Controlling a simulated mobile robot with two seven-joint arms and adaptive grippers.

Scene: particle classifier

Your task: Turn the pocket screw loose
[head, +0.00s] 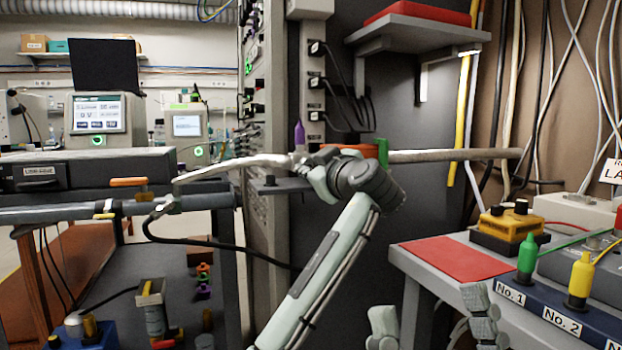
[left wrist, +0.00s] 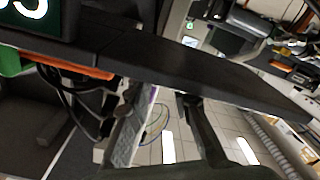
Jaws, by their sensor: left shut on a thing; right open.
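My left gripper (head: 308,170) is at the middle of the head view, beside the grey pipe assembly. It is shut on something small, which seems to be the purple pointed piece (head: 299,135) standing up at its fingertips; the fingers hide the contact. I cannot tell for certain which part is the pocket screw. An orange-handled brass fitting (head: 130,183) sits on the left pipe. My right gripper (head: 432,322) is open and empty at the bottom edge, partly cut off. In the left wrist view a dark flat plate (left wrist: 215,75) crosses the picture and the fingertips are not clear.
An orange and green part (head: 375,149) lies behind my left wrist. A silver tube (head: 455,155) runs right to the wall. A grey bench with a red mat (head: 455,261) and numbered plugs (head: 527,258) stands at right. A black cable (head: 215,243) hangs below the pipe.

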